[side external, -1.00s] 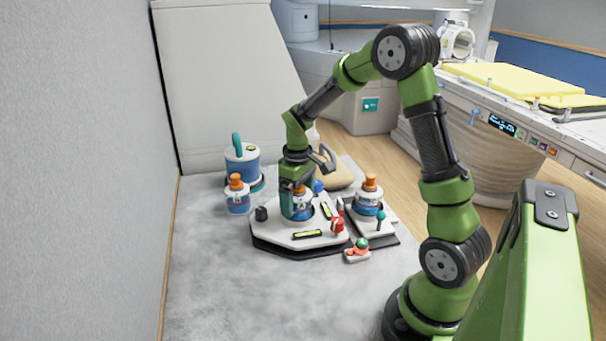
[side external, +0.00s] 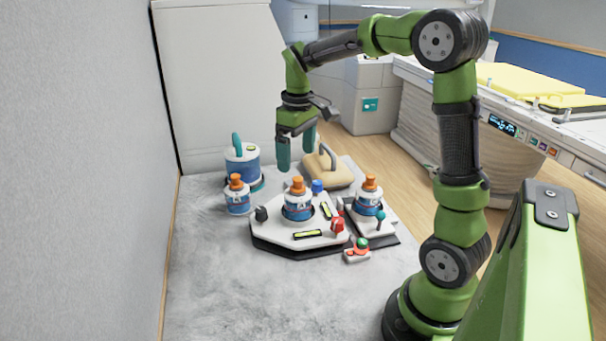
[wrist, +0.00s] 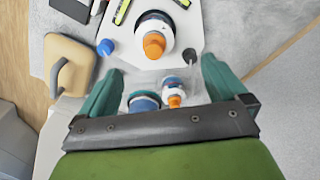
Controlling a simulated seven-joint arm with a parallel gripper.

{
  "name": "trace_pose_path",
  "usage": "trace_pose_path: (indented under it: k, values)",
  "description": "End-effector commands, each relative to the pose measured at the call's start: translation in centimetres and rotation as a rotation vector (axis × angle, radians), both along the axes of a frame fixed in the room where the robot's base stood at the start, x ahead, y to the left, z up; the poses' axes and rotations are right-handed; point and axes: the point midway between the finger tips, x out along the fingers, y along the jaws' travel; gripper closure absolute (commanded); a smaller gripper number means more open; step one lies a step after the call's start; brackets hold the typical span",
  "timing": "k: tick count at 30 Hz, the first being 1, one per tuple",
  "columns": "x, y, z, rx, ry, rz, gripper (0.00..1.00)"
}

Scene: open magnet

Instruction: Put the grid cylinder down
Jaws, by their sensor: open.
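A white and blue cylinder with an orange cap (side external: 298,203) stands upright in a round seat on the white angular base (side external: 274,231). It is probably the grid cylinder, but I cannot make out a grid pattern on it. It also shows in the wrist view (wrist: 154,38), ahead of my fingers. Similar orange-capped cylinders stand on the small stand at right (side external: 369,198) and on the floor at left (side external: 237,199).
A blue and white canister (side external: 242,166) with a teal handle stands behind the left cylinder. A tan handled block (side external: 328,171) lies behind the base. A small device with a red and green knob (side external: 358,251) sits in front. The grey floor at front left is clear.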

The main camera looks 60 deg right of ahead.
Motion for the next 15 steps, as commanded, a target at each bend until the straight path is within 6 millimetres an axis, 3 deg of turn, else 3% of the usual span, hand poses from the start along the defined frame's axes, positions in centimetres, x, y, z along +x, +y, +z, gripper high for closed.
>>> trace_pose_path:
  k: [7, 12, 15]
  values:
    - [-4.9, 8.1, 3.8, 0.050, -0.249, -0.106, 0.01]
    - [-9.3, 12.9, 4.4, 0.151, -0.426, -0.209, 0.01]
    - [-11.2, 14.6, 4.2, 0.210, -0.496, -0.259, 0.01]
